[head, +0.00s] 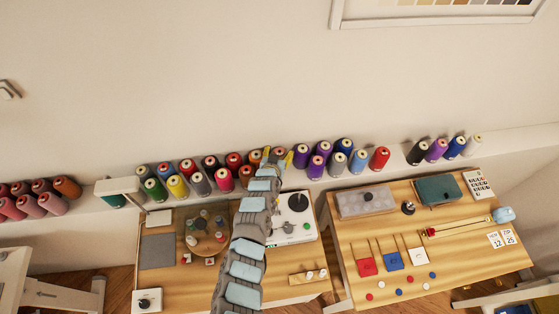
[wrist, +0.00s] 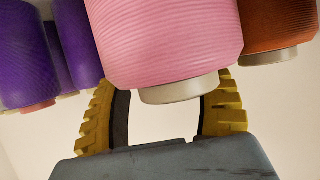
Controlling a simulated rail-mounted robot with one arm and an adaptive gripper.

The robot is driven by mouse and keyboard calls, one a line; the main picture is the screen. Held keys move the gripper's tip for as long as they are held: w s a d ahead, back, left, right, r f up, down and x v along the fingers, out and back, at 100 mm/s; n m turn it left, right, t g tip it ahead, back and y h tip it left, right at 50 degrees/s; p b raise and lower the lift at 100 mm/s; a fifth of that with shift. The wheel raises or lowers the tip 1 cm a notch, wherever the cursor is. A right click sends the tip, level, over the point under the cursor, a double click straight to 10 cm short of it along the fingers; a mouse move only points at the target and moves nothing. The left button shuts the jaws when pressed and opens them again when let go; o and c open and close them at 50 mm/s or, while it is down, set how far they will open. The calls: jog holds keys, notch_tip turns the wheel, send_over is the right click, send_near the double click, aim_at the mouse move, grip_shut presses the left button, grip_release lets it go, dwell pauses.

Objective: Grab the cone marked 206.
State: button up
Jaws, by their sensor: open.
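No number can be read on any cone, so I cannot tell which one is marked 206. In the wrist view a large pink thread cone (wrist: 165,40) with a beige tube end (wrist: 185,88) is close by, in line with the gap between my fingers. My gripper (wrist: 160,95) is open, with a yellow ribbed finger on each side and nothing held. In the head view my gripper (head: 277,156) is at the rack of cones, between orange-brown cones on the left and purple ones on the right, and largely hides the cone there.
In the wrist view a purple cone (wrist: 25,60) is close on the left and an orange cone (wrist: 275,25) close on the right. Below the rack, the left table (head: 185,290) holds a white device (head: 297,215), and the right table (head: 465,270) holds a grey box (head: 365,202).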

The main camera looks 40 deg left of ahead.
jog(key=shift+f, duration=0.1)
jog(key=c, duration=1)
jog(key=shift+r+p, duration=0.3)
jog(key=shift+r, duration=0.1)
notch_tip(320, 180, up, 11)
jog(key=shift+r+p, duration=0.2)
jog(key=shift+p, duration=0.4)
jog(key=shift+s+d+f+b, duration=0.1)
jog(key=shift+s+d+b, duration=0.3)
jog(key=shift+s+d, duration=1.65)
jog(key=shift+s+d+r+b, duration=0.1)
jog(key=shift+s+d+b, duration=0.5)
jog(key=shift+s, duration=2.6)
jog(key=shift+s+d+f+b, duration=0.1)
jog(key=shift+s+d+b, duration=0.1)
jog(key=shift+s+d, duration=1.95)
